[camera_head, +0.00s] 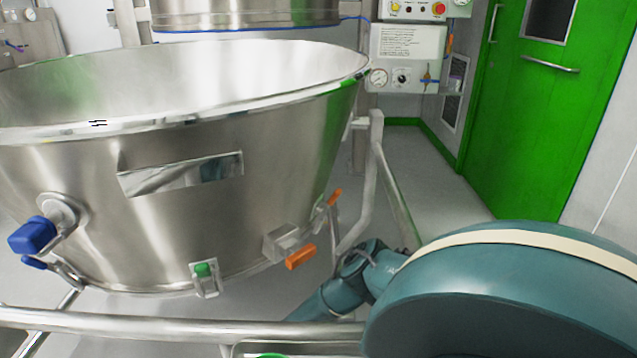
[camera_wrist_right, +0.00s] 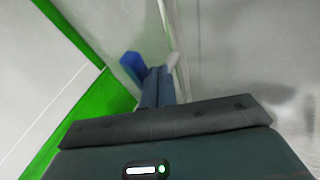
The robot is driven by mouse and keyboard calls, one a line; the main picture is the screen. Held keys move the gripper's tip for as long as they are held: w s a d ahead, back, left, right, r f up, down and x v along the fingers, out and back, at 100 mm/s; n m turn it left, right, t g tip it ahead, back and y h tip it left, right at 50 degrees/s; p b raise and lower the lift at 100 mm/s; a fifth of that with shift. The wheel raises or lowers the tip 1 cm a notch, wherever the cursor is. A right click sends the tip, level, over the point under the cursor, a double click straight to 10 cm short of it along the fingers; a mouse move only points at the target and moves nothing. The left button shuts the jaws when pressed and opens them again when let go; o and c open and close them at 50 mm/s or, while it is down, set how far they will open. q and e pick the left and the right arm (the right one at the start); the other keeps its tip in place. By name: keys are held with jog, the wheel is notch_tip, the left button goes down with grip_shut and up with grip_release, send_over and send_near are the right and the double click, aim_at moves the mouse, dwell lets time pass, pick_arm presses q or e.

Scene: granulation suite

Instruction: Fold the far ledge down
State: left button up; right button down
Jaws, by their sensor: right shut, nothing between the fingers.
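I cannot pick out the far ledge with certainty in either view. A large steel bowl (camera_head: 90,190) fills the left of the head view, with a flat rectangular plate (camera_head: 180,174) on its wall. My right arm comes in from the right in the head view and hides what lies behind it; its gripper does not show clearly there. In the right wrist view my right gripper (camera_wrist_right: 158,85) is shut and empty, beside a pale upright edge. A small blue piece (camera_wrist_right: 131,66) shows near its fingertips; I cannot tell what it is. My left gripper is out of view.
A steel tube rail (camera_head: 170,327) runs across the front, below the bowl. Orange handles (camera_head: 300,257), a green-topped latch (camera_head: 203,270) and a blue knob (camera_head: 32,236) stick out from the bowl. A control panel (camera_head: 407,55) and green door (camera_head: 540,110) stand behind. Floor between is clear.

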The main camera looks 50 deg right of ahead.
pick_arm(q)
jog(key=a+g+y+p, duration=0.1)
jog(key=p, duration=0.1)
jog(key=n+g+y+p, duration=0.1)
jog(key=p, duration=0.2)
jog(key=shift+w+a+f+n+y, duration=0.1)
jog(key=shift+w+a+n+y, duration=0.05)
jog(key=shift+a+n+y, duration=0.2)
pick_arm(e)
notch_tip(320, 180, up, 10)
